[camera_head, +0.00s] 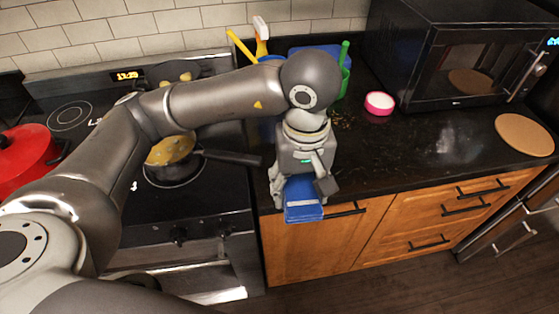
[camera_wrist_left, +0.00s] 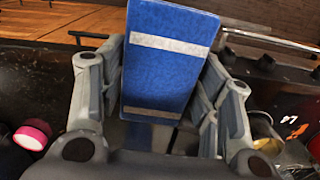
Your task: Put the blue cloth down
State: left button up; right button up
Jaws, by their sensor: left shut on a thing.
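The blue cloth (camera_head: 303,206) is a folded block with pale stripes. My left gripper (camera_head: 302,184) is shut on it and holds it by the counter's front edge, over the upper part of the wooden cabinet front. In the left wrist view the cloth (camera_wrist_left: 165,75) stands up between the two fingers of the left gripper (camera_wrist_left: 160,100), and its lower end is partly hidden. Whether the cloth touches the counter edge I cannot tell. My right gripper is not in view.
The dark counter (camera_head: 410,150) has free room right of my gripper, with a pale smear and some crumbs. A pan (camera_head: 172,165) and red pot (camera_head: 22,160) sit on the stove.

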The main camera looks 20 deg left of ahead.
pick_arm(q)
jog(key=shift+r, duration=0.3)
jog(key=shift+w+a+n, duration=0.2)
jog(key=shift+w+n, duration=0.1)
jog(key=shift+w, duration=0.05)
jog(key=w+a+f+p, duration=0.1)
jog(key=w+f, duration=0.1)
jog(key=w, duration=0.1)
jog(key=w+a+f+p, duration=0.1)
jog(key=w+f, duration=0.2)
jog(key=w, duration=0.1)
jog(key=w+a+f+p, duration=0.1)
jog(key=w+f+p, duration=0.1)
jog(key=w+f, duration=0.1)
jog(key=shift+w+a+f, duration=0.1)
jog(key=shift+w+a, duration=0.15)
jog(key=shift+w, duration=0.45)
jog(key=shift+w+a+f, duration=0.15)
jog(key=shift+w+f, duration=0.35)
jog(key=shift+f, duration=0.25)
notch_tip(320, 180, down, 3)
jog(key=shift+r+p, duration=0.2)
jog(key=shift+p, duration=0.9)
jog(key=shift+f, duration=0.2)
jog(key=shift+w+f, duration=0.1)
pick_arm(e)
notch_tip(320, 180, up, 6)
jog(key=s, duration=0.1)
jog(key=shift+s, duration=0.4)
